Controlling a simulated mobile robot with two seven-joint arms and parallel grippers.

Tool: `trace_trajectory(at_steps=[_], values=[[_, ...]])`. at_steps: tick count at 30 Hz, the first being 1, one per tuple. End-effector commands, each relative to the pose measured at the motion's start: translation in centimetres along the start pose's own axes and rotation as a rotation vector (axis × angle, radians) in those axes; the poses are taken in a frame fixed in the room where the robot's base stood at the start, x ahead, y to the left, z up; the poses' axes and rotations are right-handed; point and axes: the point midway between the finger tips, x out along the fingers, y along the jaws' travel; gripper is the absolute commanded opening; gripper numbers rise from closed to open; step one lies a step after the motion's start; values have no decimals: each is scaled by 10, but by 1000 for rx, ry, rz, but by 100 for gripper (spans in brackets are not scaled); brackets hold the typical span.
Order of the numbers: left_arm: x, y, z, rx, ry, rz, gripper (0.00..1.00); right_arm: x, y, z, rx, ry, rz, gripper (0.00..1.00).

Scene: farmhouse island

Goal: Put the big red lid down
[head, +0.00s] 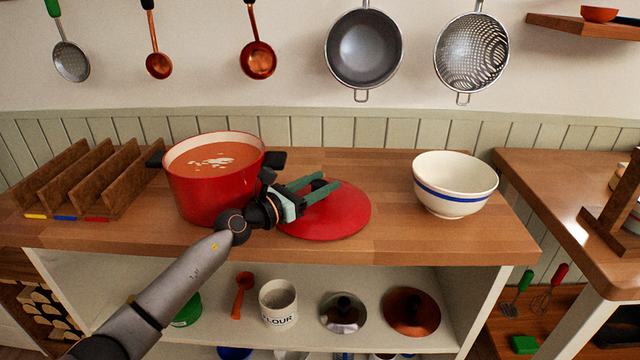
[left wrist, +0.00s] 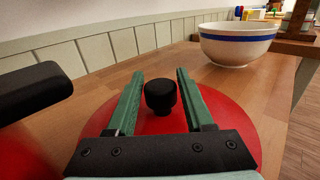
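The big red lid (head: 345,216) lies flat on the wooden counter, to the right of the red pot. Its black knob (left wrist: 160,96) points up. My left gripper (head: 322,183) is open at the lid, its two green fingers on either side of the knob, with a gap to each finger in the left wrist view. The lid's red disc (left wrist: 240,120) shows under and around the fingers. The red pot (head: 205,192) stands open with orange soup and pale bits in it. My right gripper is not in view.
A white bowl with a blue stripe (head: 455,183) stands to the right on the counter (head: 390,235). A wooden rack (head: 75,185) stands at the far left. The counter between lid and bowl is clear. The shelf below holds a flour jar (head: 278,302) and two other lids.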

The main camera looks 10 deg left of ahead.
Motion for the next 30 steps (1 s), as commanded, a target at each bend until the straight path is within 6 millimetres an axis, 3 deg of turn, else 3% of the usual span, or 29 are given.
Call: trace_trajectory(at_steps=[6,16,20,30], values=[[0,0,0,0,1,0,76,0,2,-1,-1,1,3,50],[-2,0,4,0,1,1,76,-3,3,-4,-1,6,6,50],[-19,1,2,2,3,2,76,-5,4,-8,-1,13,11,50],[-87,0,1,1,4,0,76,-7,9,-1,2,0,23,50]])
